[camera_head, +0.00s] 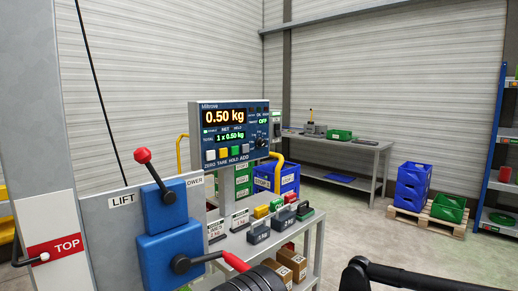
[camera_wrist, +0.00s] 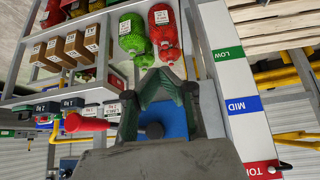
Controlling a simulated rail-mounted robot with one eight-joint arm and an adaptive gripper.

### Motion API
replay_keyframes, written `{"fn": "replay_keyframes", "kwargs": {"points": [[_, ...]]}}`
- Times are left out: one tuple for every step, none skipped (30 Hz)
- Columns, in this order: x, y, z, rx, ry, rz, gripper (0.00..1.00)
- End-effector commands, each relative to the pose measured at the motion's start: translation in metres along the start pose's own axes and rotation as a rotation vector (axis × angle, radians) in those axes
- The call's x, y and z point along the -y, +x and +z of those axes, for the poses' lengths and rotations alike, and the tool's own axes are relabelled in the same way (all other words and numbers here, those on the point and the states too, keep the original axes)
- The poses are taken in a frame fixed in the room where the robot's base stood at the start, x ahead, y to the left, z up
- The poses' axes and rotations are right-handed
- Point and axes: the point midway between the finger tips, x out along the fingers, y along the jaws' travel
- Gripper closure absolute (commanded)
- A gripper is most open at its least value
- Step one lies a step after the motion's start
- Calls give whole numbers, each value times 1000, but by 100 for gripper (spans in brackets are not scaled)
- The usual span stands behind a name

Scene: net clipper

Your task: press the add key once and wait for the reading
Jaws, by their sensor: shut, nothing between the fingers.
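The weighing display (camera_head: 232,132) stands on a post at the middle of the head view. Its large reading shows 0.50 kg, and the total line below shows 1 x 0.50 kg. A row of keys runs along its lower edge: white, yellow and green ones, with the pale add key (camera_head: 245,148) at the right end above its label. Nothing touches the keys. In the wrist view, my gripper (camera_wrist: 163,76) is shut and empty, with a blue lever housing (camera_wrist: 172,120) behind its fingers. The display face does not show in the wrist view.
A blue lever box (camera_head: 168,225) with red-tipped handles stands at the left, close in front. Grey labelled weights (camera_head: 258,232) and small boxes stand on the bench below the display.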

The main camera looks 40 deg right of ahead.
Motion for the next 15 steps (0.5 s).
{"fn": "replay_keyframes", "kwargs": {"points": [[0, 0, 0, 0, 0, 0, 100], [0, 0, 0, 0, 0, 0, 100], [0, 0, 0, 0, 0, 0, 100], [0, 0, 0, 0, 0, 0, 100], [0, 0, 0, 0, 0, 0, 100], [0, 0, 0, 0, 0, 0, 100], [0, 0, 0, 0, 0, 0, 100], [0, 0, 0, 0, 0, 0, 100], [0, 0, 0, 0, 0, 0, 100], [0, 0, -1, 0, 1, 0, 100], [0, -1, -2, 0, 2, 0, 100], [-1, -4, -5, 0, 4, 0, 100], [-2, -6, -9, 0, 7, 0, 100], [-2, -10, -15, 1, 11, 0, 100], [-4, -15, -24, 1, 18, 0, 100]]}}
